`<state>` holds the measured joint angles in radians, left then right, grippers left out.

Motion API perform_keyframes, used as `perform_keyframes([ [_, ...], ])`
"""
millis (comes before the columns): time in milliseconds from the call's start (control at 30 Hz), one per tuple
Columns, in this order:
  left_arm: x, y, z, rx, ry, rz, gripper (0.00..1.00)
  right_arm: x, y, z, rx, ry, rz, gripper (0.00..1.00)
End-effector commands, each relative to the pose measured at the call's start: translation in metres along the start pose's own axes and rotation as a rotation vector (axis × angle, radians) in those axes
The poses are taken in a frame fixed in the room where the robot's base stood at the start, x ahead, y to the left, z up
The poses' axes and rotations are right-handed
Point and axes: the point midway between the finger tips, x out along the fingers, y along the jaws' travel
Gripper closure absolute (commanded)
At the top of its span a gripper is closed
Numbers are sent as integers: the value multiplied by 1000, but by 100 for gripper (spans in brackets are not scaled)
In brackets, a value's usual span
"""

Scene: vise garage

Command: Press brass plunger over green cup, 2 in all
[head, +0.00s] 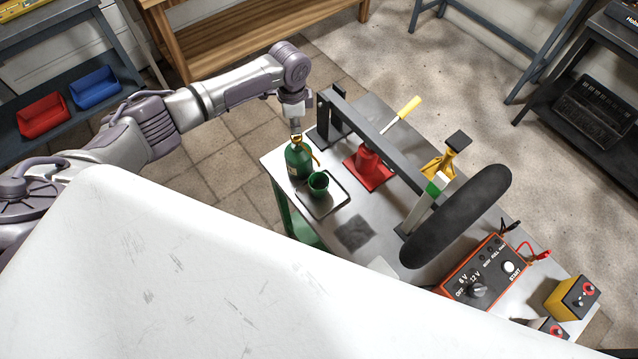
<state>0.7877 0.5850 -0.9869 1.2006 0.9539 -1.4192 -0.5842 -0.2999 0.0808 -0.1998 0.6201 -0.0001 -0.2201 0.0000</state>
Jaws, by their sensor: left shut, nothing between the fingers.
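A green oil can (299,162) stands on the left end of the grey workbench, with a curved brass spout (315,153) at its top. A small green cup (318,184) stands on a dark-rimmed tray (331,205), just to the front right of the can. My left gripper (296,135) points down directly above the can's top, its fingers shut with nothing between them. It hides most of the brass plunger, and I cannot tell whether it touches it. The cup's contents are too small to make out. My right gripper is not in view.
A dark metal frame (372,135) crosses the bench right of my left gripper. Bare bench lies around a dark patch (355,232).

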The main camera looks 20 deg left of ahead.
Motion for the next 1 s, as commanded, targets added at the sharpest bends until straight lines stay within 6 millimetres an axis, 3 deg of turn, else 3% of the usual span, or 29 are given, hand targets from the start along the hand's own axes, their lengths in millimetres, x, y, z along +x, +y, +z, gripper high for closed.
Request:
perform_keyframes([
  [233, -7, 0, 0, 0, 0, -1, 100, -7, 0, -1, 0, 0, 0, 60],
  [633, -46, 0, 0, 0, 0, 0, 100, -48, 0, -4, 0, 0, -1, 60],
  [1000, -60, 0, 0, 0, 0, 0, 100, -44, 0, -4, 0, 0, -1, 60],
])
